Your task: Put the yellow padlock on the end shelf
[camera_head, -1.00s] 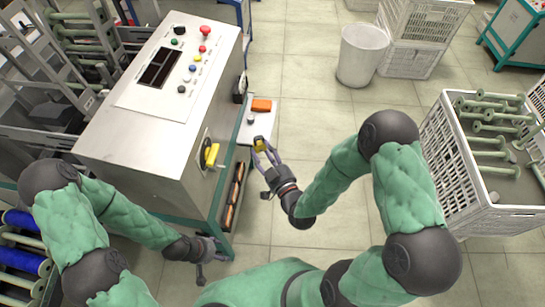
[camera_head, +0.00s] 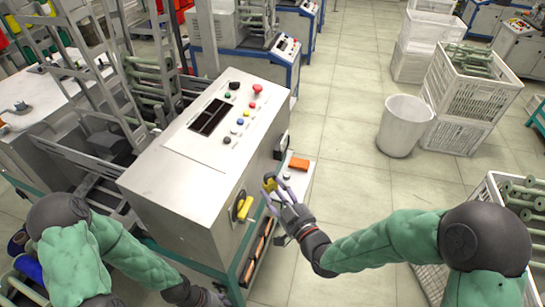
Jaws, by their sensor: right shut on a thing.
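The yellow padlock (camera_head: 269,184) is between the fingertips of my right gripper (camera_head: 271,188), which is shut on it. The gripper holds it beside the machine's end face, at the left edge of the end shelf (camera_head: 304,173) in the picture. I cannot tell whether the padlock touches the shelf. The shelf is a narrow pale ledge on the machine's end; the gripper hides part of it. My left gripper (camera_head: 215,297) is low at the bottom edge by the machine's base, partly cut off, and its fingers are unclear.
An orange block (camera_head: 299,164) and a small grey knob-like thing (camera_head: 287,175) are on the shelf. The machine (camera_head: 180,185) has a yellow switch handle (camera_head: 243,207) on its end face. A white bin (camera_head: 404,125) and crates (camera_head: 466,85) stand right; the floor between is clear.

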